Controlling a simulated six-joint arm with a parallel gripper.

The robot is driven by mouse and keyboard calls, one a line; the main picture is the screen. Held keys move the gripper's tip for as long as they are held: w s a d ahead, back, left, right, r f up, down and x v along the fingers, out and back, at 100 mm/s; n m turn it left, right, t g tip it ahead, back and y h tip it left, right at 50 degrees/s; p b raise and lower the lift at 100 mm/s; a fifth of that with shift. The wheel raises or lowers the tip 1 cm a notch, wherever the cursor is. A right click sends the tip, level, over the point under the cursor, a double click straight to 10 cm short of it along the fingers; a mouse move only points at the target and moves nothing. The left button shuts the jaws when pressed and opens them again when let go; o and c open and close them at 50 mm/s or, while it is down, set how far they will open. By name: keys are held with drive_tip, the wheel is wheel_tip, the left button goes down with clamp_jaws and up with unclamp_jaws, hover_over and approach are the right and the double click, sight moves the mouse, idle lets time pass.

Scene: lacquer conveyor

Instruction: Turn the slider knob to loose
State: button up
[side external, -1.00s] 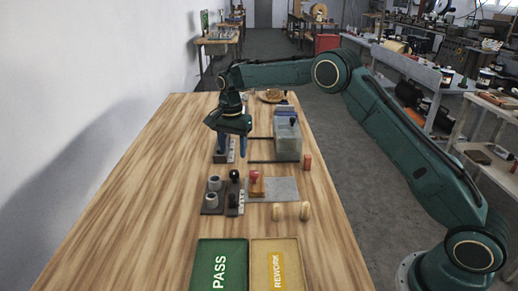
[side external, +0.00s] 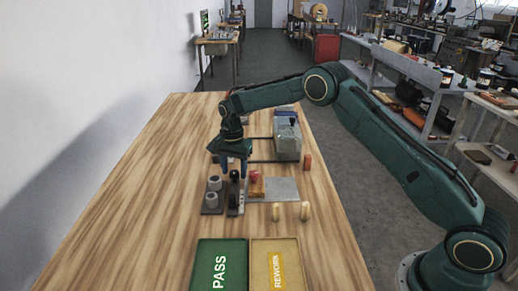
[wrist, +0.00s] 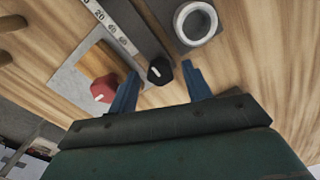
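A black knob with a pale pointer line (wrist: 160,70) shows in the wrist view at the end of a grey slider strip (wrist: 135,27) with a printed number scale. In the side external view the knob (side external: 234,177) stands beside two grey cylinders. My gripper (side external: 233,168) points down over it. In the wrist view my gripper (wrist: 160,73) is open, its blue fingers apart on either side of the knob, with gaps visible. The height of the fingertips against the knob is hard to tell. No "loose" label is readable.
A red-topped stamp-like piece (wrist: 104,88) stands close beside the left finger. A grey cylinder (wrist: 195,22) is near the right finger. A green PASS tray (side external: 205,270) and a yellow REWORK tray (side external: 290,270) lie at the front. The table's left side is clear.

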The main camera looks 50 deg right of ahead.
drive_tip(key=c, duration=0.9)
drive_tip(key=shift+o, duration=0.2)
drive_tip(key=shift+n, duration=0.4)
drive_tip(key=n, duration=0.8)
drive_tip(key=shift+n, duration=0.4)
drive_tip(key=n, duration=0.4)
drive_tip(key=shift+n, duration=2.2)
